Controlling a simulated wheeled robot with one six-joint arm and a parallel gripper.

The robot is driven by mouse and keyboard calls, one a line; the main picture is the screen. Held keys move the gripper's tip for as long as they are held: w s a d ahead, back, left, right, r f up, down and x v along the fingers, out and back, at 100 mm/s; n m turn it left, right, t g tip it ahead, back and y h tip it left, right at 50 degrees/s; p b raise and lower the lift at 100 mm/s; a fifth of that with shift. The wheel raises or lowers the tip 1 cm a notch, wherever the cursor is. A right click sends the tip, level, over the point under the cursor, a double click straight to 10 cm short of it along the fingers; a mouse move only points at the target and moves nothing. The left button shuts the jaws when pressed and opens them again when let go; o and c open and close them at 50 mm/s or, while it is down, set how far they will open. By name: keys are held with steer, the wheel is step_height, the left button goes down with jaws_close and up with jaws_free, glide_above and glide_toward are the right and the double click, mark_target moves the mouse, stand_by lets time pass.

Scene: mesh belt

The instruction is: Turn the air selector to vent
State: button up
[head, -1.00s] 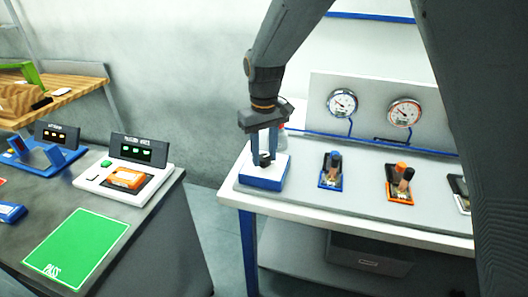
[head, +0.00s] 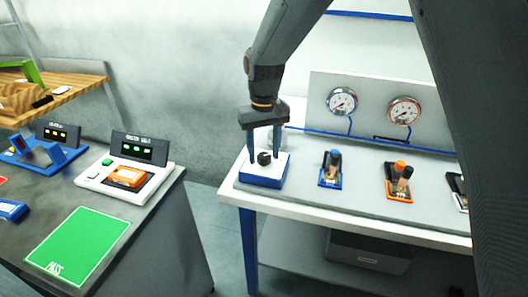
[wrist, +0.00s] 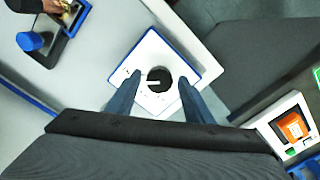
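The air selector (head: 262,180) is a blue box with a white top, at the left end of the white bench. Its round black knob (head: 264,158) stands in the middle of the top. My gripper (head: 264,152) points down over it, open, with one blue finger on each side of the knob and a gap to it. In the wrist view the knob (wrist: 160,80) lies between the spread fingertips (wrist: 160,82). A white pointer line runs from the knob toward the left of the picture. The small marks on the plate are too small to read.
A blue-based valve (head: 331,170) and an orange-based valve (head: 398,180) stand to the right on the bench. Two gauges (head: 342,101) are on the panel behind. A separate dark table with a green PASS mat (head: 78,245) and a white tester (head: 100,178) is at left.

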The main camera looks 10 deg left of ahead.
mark_target(264, 156)
stand_by(0.3)
step_height(264, 156, up, 8)
steer(key=shift+f+b, duration=0.15)
steer(key=shift+b, duration=1)
steer(key=s+d+f+m, duration=0.2)
steer(key=s+d+f, duration=0.1)
steer(key=d, duration=0.8)
steer(key=s+d+f+m, duration=0.2)
steer(key=d, duration=0.8)
steer(key=s+d+f+m+t, duration=0.1)
steer(key=s+d+f, duration=0.3)
steer(key=s+d, duration=0.7)
steer(key=shift+d+f+m+b, duration=0.15)
steer(key=shift+f+m+b, duration=0.2)
steer(key=shift+m, duration=0.25)
